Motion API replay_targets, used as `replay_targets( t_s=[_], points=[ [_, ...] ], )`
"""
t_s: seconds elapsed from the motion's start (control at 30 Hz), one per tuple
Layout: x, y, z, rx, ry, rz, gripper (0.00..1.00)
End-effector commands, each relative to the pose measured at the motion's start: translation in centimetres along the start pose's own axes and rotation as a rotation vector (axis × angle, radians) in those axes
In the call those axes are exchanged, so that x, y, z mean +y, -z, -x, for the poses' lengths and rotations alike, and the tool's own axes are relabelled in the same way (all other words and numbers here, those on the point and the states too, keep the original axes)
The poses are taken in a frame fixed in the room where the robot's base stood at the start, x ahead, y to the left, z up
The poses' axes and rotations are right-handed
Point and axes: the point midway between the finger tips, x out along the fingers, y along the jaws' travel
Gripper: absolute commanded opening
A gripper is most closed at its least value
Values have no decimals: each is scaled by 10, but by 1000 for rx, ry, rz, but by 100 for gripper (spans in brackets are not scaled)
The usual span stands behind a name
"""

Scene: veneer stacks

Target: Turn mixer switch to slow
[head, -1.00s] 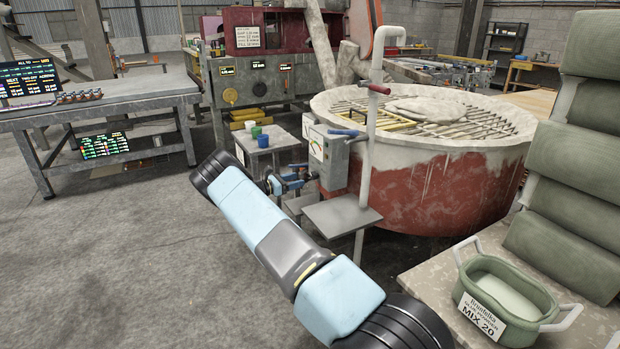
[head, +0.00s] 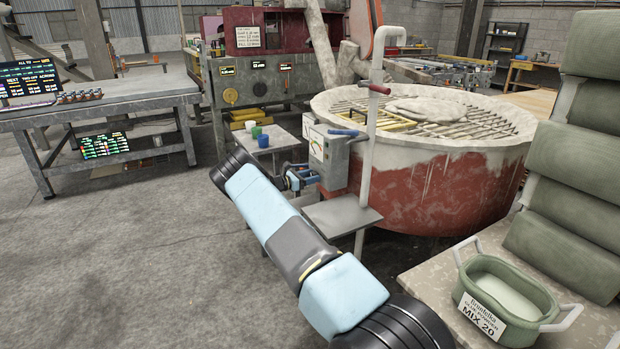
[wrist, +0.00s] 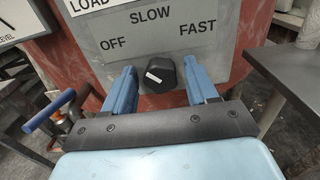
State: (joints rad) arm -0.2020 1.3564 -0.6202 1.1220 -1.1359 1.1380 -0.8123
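The mixer switch (wrist: 158,76) is a black knob with a white mark on a grey panel (wrist: 105,45) lettered OFF at left, SLOW at top and FAST at right. The white mark sits on the knob's left part, on the OFF side. My gripper (wrist: 160,78) is open, one blue finger on each side of the knob, with small gaps visible. In the head view my gripper (head: 307,178) is at the front of the grey control box (head: 337,160) beside the mixer tub (head: 440,185). The knob cannot be made out there.
A small grey shelf (head: 342,215) juts out below the box. A pipe (head: 366,175) with a red-handled valve stands beside it. A blue lever (head: 343,133) sits on the box. A green MIX 20 tub (head: 508,298) rests on the bench at right. The floor at left is clear.

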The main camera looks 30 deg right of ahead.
Motion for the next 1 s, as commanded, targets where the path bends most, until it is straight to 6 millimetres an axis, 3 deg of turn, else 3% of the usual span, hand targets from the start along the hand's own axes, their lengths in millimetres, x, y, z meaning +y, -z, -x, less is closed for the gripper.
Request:
replay_targets(
  t_s=[0.5,0.77,1.0],
  points=[
    [0,0,0,0,-1,0,9],
    [0,0,0,0,-1,-32,9],
    [0,0,0,1,-1,-161,9]
  ],
)
